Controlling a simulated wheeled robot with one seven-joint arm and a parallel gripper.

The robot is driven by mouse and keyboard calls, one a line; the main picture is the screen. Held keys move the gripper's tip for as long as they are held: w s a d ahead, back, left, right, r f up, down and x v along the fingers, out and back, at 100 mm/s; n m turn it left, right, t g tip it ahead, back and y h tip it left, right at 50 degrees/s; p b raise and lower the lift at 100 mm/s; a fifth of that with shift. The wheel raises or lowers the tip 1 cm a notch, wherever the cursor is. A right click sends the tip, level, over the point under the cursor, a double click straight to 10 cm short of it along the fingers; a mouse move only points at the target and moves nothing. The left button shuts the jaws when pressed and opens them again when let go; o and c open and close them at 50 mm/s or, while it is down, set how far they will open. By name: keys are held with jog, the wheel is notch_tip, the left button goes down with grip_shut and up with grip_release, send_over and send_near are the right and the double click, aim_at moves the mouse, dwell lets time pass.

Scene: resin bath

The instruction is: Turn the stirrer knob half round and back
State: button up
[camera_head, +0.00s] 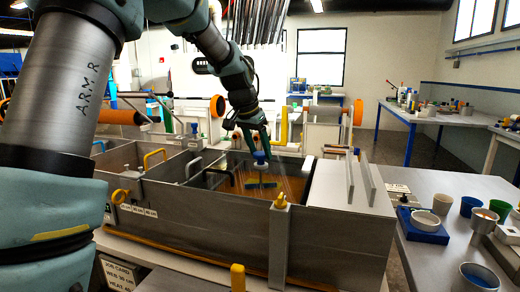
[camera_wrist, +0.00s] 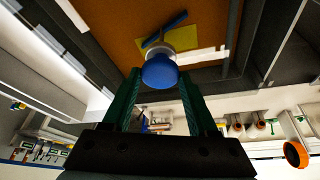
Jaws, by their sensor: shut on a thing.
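The stirrer knob (camera_head: 260,157) is a round blue cap on a pale collar, over the resin bath. It also shows in the wrist view (camera_wrist: 160,71), between the tips of my green fingers. My gripper (camera_head: 259,149) comes down from above and is shut on the knob. A blue bar (camera_wrist: 165,29) shows beyond the knob, across a yellow-green patch on the orange-brown resin. The grey metal tank (camera_head: 210,215) holds the bath. My fingers hide part of the knob's sides.
Two upright pale plates (camera_head: 368,180) stand on the tank's right end. A side table holds a blue tray (camera_head: 423,226) and several cups, including a green one (camera_head: 500,210). An orange roller (camera_head: 217,106) is behind.

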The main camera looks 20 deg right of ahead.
jog(key=shift+w+a+m+g, duration=0.15)
jog(key=shift+m+g, duration=0.45)
jog(key=shift+m, duration=0.9)
jog(key=o, duration=1.4)
jog(key=shift+h, duration=0.3)
jog(key=b+v, duration=0.1)
jog(key=v, duration=0.9)
jog(key=shift+r+b, duration=0.35)
jog(key=shift+r, duration=0.05)
